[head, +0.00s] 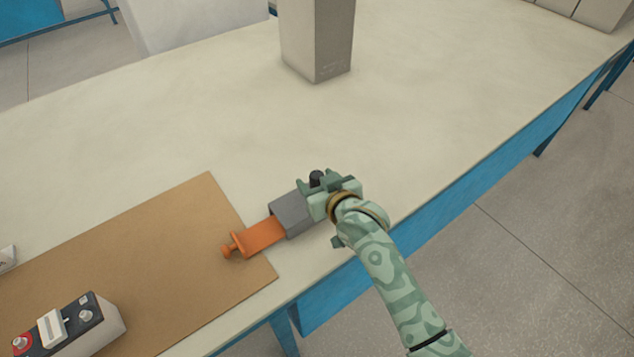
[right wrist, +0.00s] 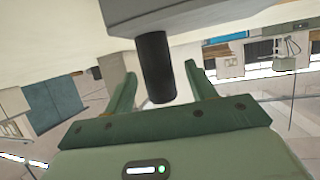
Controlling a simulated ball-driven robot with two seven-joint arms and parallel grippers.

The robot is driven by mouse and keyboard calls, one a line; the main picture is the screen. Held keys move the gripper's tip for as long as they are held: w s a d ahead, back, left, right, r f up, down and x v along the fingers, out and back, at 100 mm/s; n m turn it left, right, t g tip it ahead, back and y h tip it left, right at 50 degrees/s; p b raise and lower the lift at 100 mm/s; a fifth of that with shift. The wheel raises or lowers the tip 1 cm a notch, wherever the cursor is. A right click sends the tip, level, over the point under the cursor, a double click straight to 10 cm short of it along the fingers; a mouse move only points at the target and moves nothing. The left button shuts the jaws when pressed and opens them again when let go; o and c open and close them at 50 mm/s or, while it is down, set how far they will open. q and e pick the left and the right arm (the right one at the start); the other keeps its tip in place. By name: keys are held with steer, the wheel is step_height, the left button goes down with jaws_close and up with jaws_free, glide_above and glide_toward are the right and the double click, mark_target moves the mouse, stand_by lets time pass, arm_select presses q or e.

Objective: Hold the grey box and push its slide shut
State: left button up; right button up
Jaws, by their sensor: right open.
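The grey box (head: 292,216) lies on the pale table near its front edge, just right of the tan mat. Its orange slide (head: 262,236) sticks well out of the left end, over the mat, with an orange knob (head: 230,248) at its tip. My right gripper (head: 314,196) is at the box's right end and hides that end. In the right wrist view the grey box (right wrist: 210,12) is at the top, and a black handle (right wrist: 156,68) extends from it between the two open green fingers, with gaps on both sides. My left gripper is not in view.
A tan mat (head: 165,255) covers the table's near left. A control box (head: 85,325) with a red button and knobs stands on it. A tall grey post (head: 318,38) rises from the table at the back. The table (head: 140,130) between post and mat is clear.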

steer(key=shift+w+a, duration=0.1)
steer(key=shift+w, duration=0.1)
jaws_close()
steer(key=shift+f, duration=0.1)
stand_by(0.7)
